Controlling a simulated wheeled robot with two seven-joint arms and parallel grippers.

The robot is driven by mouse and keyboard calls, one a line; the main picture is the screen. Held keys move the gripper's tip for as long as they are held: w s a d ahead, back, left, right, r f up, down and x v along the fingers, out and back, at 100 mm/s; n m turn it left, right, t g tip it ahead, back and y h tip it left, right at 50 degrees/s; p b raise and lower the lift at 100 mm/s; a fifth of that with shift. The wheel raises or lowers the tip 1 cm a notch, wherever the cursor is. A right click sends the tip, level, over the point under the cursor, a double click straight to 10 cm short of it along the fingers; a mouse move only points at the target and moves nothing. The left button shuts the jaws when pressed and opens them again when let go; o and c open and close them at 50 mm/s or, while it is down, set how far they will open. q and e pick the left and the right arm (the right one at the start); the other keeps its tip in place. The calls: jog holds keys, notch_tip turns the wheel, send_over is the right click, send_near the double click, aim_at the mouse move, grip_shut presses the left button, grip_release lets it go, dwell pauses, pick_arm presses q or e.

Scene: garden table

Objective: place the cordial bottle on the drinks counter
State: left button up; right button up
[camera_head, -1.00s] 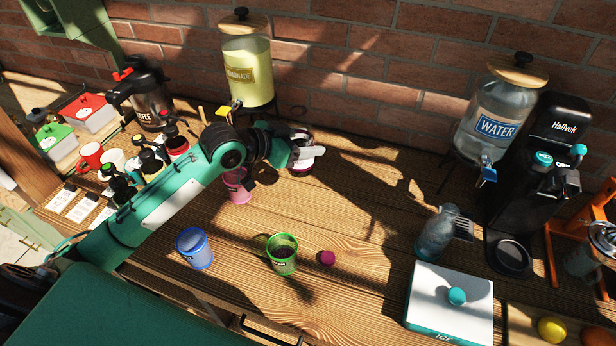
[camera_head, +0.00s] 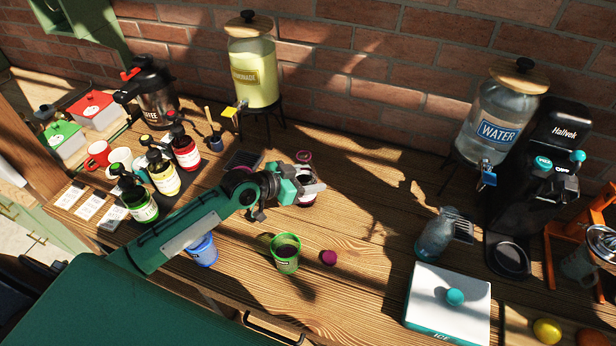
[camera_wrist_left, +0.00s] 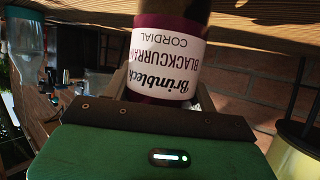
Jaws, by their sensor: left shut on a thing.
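The cordial bottle (camera_wrist_left: 165,55) is dark purple with a white "Blackcurrant Cordial" label, which appears upside down in the left wrist view. My left gripper (camera_head: 308,188) is shut on it. In the head view the bottle (camera_head: 306,200) is mostly hidden by the gripper. It is low over the wooden drinks counter (camera_head: 370,235), right of the bottle row; I cannot tell whether its base touches the wood. My right gripper is not in view.
Several bottles (camera_head: 162,175) stand left. The lemonade dispenser (camera_head: 252,75) is behind; the water dispenser (camera_head: 497,125) and ice box (camera_head: 447,310) are right. Bare wood lies right of the gripper.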

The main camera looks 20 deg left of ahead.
pick_arm(q)
jog(key=o, duration=1.4)
jog(key=shift+f, duration=0.1)
jog(key=shift+o, duration=0.2)
jog(key=shift+s+a, duration=0.2)
jog(key=shift+s, duration=0.05)
jog(key=b+v, duration=0.3)
jog(key=v, duration=0.8)
jog(key=shift+r, duration=0.3)
